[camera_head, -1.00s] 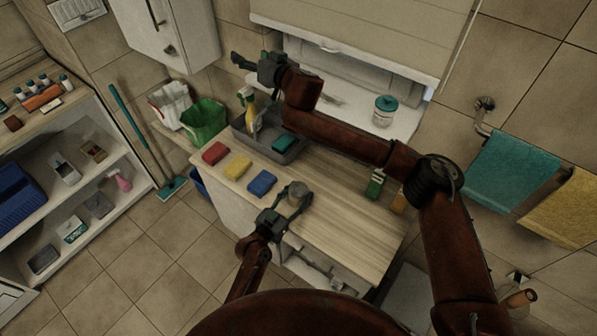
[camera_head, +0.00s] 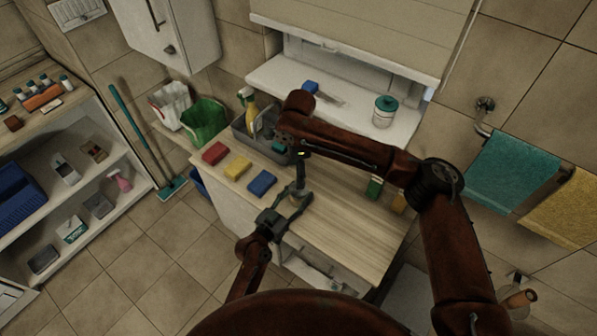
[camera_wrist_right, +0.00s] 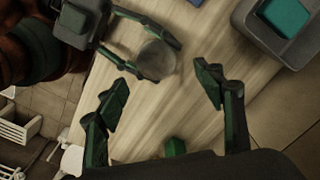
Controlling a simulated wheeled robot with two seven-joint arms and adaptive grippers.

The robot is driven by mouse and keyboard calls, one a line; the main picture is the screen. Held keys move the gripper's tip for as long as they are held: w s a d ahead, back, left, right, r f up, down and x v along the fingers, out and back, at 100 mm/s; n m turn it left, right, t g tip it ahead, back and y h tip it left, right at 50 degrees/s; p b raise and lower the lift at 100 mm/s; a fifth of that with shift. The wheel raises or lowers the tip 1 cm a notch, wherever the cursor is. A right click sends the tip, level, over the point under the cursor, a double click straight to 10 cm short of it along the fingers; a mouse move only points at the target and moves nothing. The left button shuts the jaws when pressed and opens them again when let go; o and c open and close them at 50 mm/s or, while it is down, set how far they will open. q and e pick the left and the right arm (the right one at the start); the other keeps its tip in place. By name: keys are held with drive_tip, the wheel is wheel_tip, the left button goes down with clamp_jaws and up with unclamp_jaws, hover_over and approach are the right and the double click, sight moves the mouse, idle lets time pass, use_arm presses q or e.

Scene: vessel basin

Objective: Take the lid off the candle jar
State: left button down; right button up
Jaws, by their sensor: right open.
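The candle jar shows from above in the right wrist view as a round grey top (camera_wrist_right: 157,60), on the wooden counter (camera_head: 345,225). My left gripper (camera_head: 292,203) reaches in from the front, its fingers on either side of the jar and seemingly touching it; it also shows in the right wrist view (camera_wrist_right: 152,57). My right gripper (camera_head: 299,184) points down above the jar. In the right wrist view its fingers (camera_wrist_right: 163,77) are wide open and empty, the jar top lying ahead between them. In the head view the right gripper largely hides the jar.
Red (camera_head: 215,153), yellow (camera_head: 238,167) and blue (camera_head: 262,183) sponges lie left of the jar. A grey basin (camera_head: 243,134) stands behind. A teal-lidded jar (camera_head: 384,111) stands on the sill. A green-and-white item (camera_head: 374,187) is at the right counter edge.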

sight(298, 195)
drive_tip(key=shift+s+d+f, duration=0.15)
drive_tip(key=shift+s+f, duration=0.1)
drive_tip(key=shift+s, duration=0.05)
drive_tip(key=shift+f, duration=0.4)
wheel_tip(298, 195, down, 7)
drive_tip(key=shift+r, duration=0.1)
drive_tip(key=shift+c, duration=0.6)
